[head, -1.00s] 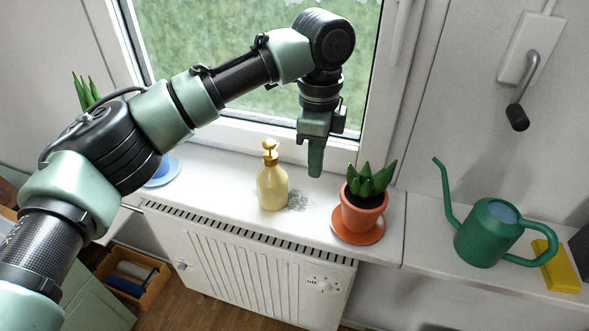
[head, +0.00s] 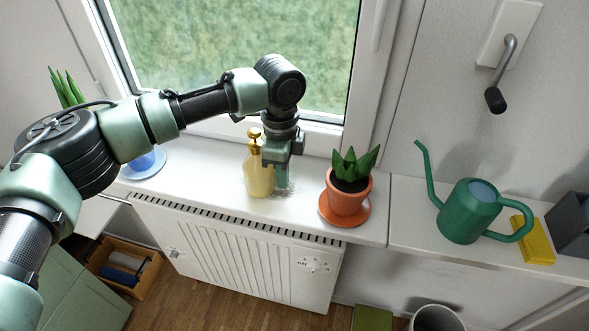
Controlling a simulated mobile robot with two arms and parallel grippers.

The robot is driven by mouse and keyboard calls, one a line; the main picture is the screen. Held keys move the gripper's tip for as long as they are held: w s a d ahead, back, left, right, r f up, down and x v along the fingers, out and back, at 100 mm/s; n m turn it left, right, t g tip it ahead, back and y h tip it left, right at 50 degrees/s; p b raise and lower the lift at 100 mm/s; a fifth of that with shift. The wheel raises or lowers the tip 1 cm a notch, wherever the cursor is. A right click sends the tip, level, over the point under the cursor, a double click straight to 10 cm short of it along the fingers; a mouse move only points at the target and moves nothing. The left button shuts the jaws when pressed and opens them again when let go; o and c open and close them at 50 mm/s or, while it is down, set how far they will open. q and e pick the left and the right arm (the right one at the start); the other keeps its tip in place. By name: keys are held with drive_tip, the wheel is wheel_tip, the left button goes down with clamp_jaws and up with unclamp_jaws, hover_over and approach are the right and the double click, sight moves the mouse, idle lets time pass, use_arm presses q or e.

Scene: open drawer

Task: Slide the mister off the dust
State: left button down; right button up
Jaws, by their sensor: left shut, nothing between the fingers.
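The mister (head: 259,177) is a pale yellow bottle with a gold pump top, upright on the white windowsill (head: 215,175). The dust (head: 291,186) is a grey speckled patch on the sill at the mister's right side, partly hidden by my gripper. My left gripper (head: 281,180) is shut and empty, pointing down just right of the mister, low over the dust. I cannot tell whether it touches the bottle. My right gripper is not in view.
A succulent in a terracotta pot (head: 348,197) on an orange saucer stands close on the right. A green watering can (head: 468,212) and a yellow sponge (head: 532,240) are farther right. A blue pot on a saucer (head: 147,167) is at left. The sill left of the mister is clear.

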sight(251, 169)
use_arm(q)
drive_tip(key=shift+w+a, duration=0.1)
drive_tip(key=shift+a, duration=0.1)
drive_tip(key=shift+a+r+p, duration=0.15)
drive_tip(key=shift+a+p, duration=0.1)
drive_tip(key=shift+p, duration=0.1)
drive_tip(key=a+p, duration=0.1)
drive_tip(key=a, duration=0.1)
drive_tip(key=w+a+p, duration=0.1)
drive_tip(key=a+p, duration=0.2)
drive_tip(key=a, duration=0.1)
drive_tip(key=shift+w+r+p, duration=0.3)
drive_tip(key=shift+w+p, duration=0.05)
drive_tip(key=a+p, duration=0.1)
drive_tip(key=a, duration=0.1)
drive_tip(key=w+a, duration=0.1)
drive_tip(key=a, duration=0.1)
drive_tip(key=w+a+p, duration=0.1)
drive_tip(key=a, duration=0.2)
drive_tip(key=shift+f+p, duration=0.35)
drive_tip(key=shift+a+f, duration=0.1)
drive_tip(key=shift+a, duration=0.05)
